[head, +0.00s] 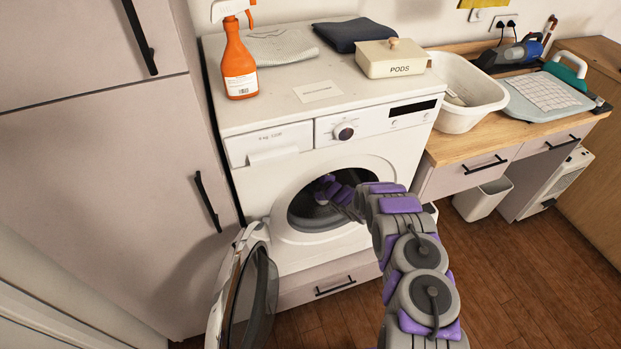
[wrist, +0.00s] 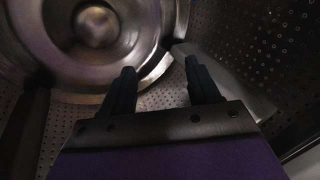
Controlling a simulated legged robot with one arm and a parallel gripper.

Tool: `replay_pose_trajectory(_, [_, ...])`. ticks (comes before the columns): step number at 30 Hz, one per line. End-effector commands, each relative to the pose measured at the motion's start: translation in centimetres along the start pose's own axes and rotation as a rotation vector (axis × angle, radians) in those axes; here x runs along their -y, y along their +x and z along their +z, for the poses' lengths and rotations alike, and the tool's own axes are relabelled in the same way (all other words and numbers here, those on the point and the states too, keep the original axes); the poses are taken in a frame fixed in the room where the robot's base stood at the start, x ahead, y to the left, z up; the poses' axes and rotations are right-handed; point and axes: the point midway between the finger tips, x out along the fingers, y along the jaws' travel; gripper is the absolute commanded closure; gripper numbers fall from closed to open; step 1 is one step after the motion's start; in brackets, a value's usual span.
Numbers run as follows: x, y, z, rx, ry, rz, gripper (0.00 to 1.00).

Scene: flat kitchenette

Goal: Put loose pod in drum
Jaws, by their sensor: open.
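The washing machine's drum (head: 312,212) is open at the front, and its round door (head: 250,290) is swung out to the left. My arm reaches through the opening, and my gripper is inside the drum. In the wrist view my gripper (wrist: 157,85) shows two dark fingers spread apart, with nothing between them. The perforated metal drum wall (wrist: 255,55) and the round hub at the back surround it. I see no loose pod in either view; the lower part of the drum is partly hidden by my gripper.
A lidded box marked PODS (head: 392,60), an orange spray bottle (head: 238,65) and folded cloths (head: 352,33) stand on the machine. A white basin (head: 462,110) is on the counter to the right.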

Motion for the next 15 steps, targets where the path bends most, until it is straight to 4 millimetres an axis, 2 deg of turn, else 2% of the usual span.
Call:
replay_pose_trajectory(8, [-0.3,-2.8,-0.1,0.001,0.001,0.000,0.39])
replay_pose_trajectory(15, [-0.1,-6.7,0.1,0.003,0.005,-0.002,0.39])
